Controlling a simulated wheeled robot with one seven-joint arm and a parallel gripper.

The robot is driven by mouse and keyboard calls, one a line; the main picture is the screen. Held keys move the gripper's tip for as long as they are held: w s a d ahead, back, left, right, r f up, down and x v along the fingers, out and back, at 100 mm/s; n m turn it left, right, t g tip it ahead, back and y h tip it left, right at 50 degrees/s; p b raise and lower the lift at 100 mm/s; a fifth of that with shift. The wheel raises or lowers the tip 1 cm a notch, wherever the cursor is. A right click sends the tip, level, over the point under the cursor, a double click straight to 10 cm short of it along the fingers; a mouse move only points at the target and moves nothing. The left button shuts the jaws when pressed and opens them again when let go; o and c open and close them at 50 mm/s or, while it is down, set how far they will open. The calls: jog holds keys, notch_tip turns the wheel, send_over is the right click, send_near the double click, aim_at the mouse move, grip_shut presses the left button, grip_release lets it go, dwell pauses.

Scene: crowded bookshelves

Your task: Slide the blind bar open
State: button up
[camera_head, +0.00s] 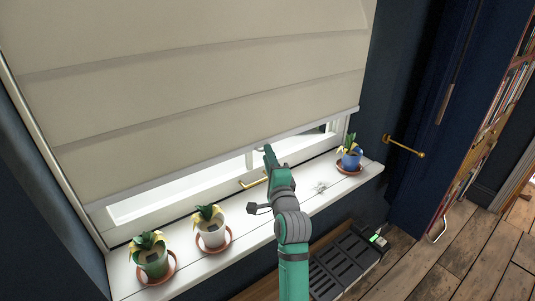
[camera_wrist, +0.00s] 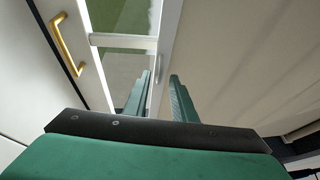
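The cream blind (camera_head: 190,70) hangs over most of the window, with a pale bar (camera_head: 215,158) along its lower edge. Below the bar a strip of window shows. My gripper (camera_head: 268,149) is at the bar, right of its middle. In the wrist view the two fingers (camera_wrist: 162,85) are apart, and the edge of the blind (camera_wrist: 235,60) with its pale bar (camera_wrist: 169,40) runs into the gap between them. I cannot tell whether either finger touches the bar.
A gold window handle (camera_head: 254,182) is just below my gripper. Potted plants stand on the white sill (camera_head: 250,223): green pot (camera_head: 152,262), white pot (camera_head: 211,232), blue pot (camera_head: 351,158). A dark radiator-like unit (camera_head: 345,262) is below. A navy door with a brass handle (camera_head: 405,147) stands right.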

jog(key=shift+x, duration=1.15)
grip_shut()
dwell(0.6)
